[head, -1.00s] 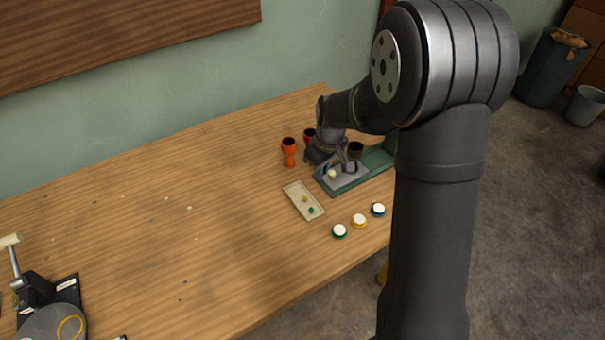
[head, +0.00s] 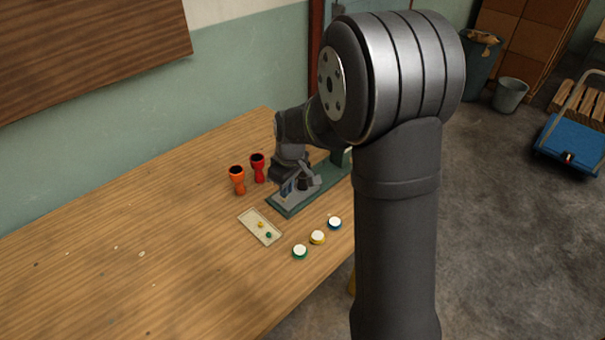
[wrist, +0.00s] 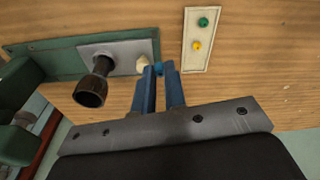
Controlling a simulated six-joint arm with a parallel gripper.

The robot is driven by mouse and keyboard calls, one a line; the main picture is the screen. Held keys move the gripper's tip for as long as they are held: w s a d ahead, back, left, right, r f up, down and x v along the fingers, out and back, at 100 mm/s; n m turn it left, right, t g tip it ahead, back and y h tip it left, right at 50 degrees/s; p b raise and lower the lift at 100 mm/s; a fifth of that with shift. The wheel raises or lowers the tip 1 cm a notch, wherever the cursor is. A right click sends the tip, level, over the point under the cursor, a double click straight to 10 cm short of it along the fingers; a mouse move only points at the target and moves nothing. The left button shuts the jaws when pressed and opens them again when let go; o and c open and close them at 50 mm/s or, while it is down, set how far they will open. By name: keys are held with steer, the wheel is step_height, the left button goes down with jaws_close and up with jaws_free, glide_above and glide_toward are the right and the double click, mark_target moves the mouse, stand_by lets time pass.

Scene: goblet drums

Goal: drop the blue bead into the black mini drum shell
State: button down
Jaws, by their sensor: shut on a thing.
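My gripper (wrist: 159,67) is shut on the small blue bead (wrist: 159,69), which shows between the blue fingertips in the wrist view. In the head view my gripper (head: 287,189) is over the near left part of the green base. The black mini drum shell (wrist: 97,84) stands on a grey plate on that base, left of my fingers in the wrist view. Its dark open mouth faces the wrist camera. The bead is beside the shell, apart from it, not over its mouth. In the head view my arm partly hides the shell.
A cream round piece (wrist: 143,63) sits at the plate's edge, close by my fingertips. A pale tray (head: 251,232) holds a yellow and a green bead. Orange (head: 237,179) and red (head: 257,167) goblet drums stand behind. Three white-topped round pieces (head: 317,237) lie near the table edge.

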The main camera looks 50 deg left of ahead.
step_height(320, 180, up, 6)
glide_above(302, 177)
steer(key=w, duration=0.1)
steer(key=shift+w+d, duration=0.15)
steer(key=shift+d, duration=0.15)
steer(key=shift+w, duration=0.2)
steer(key=shift+f, duration=2.8)
steer(key=c, duration=1.4)
jaws_free()
